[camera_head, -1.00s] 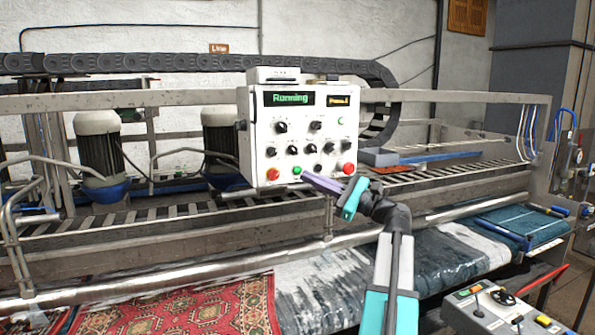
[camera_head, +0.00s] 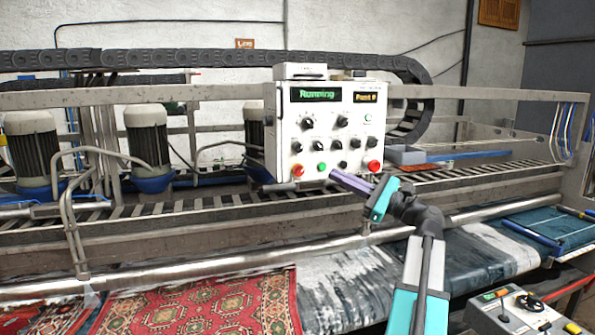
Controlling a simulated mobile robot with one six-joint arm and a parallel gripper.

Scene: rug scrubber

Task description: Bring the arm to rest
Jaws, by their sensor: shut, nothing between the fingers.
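My arm (camera_head: 420,280) reaches up from the bottom right of the head view. The panel's green display (camera_head: 310,95) reads "Running". Red buttons sit at the panel's lower left (camera_head: 298,171) and lower right (camera_head: 374,167).
The scrubber's long metal rail (camera_head: 180,264) runs across the front. A red patterned rug (camera_head: 200,303) lies below it at left. Motors (camera_head: 147,142) stand behind. A second control box (camera_head: 520,312) is at the lower right, close to my arm.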

